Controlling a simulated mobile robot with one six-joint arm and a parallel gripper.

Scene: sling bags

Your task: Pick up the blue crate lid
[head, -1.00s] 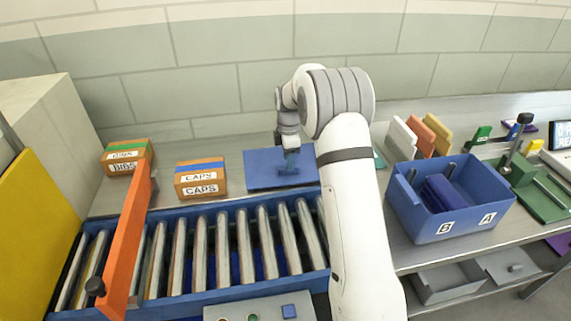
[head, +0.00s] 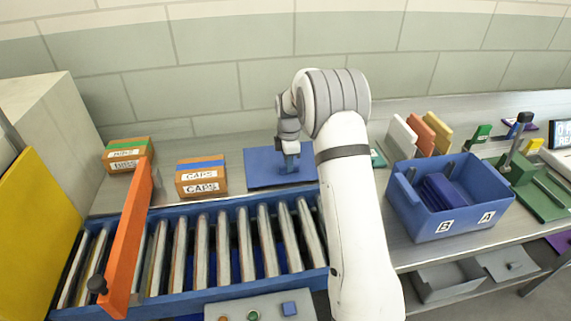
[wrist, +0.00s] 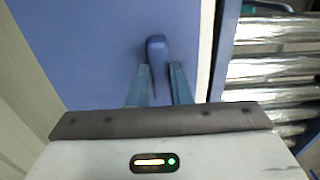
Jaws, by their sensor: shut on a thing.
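The blue crate lid (head: 262,169) is a flat blue panel lying on the bench behind the roller conveyor. It fills much of the wrist view (wrist: 90,50), with a raised blue handle (wrist: 156,50) on it. My gripper (head: 288,165) is over the lid, pointing down. In the wrist view its two fingers (wrist: 158,80) stand on either side of the near part of the handle and are shut on it. The right part of the lid is partly hidden by my arm in the head view.
A blue crate (head: 447,225) labelled B and A, holding dark blue things, stands on the right. The roller conveyor (head: 221,250) lies in front of the lid, with an orange bar (head: 128,240) across its left. A CAPS box (head: 201,178) stands left of the lid.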

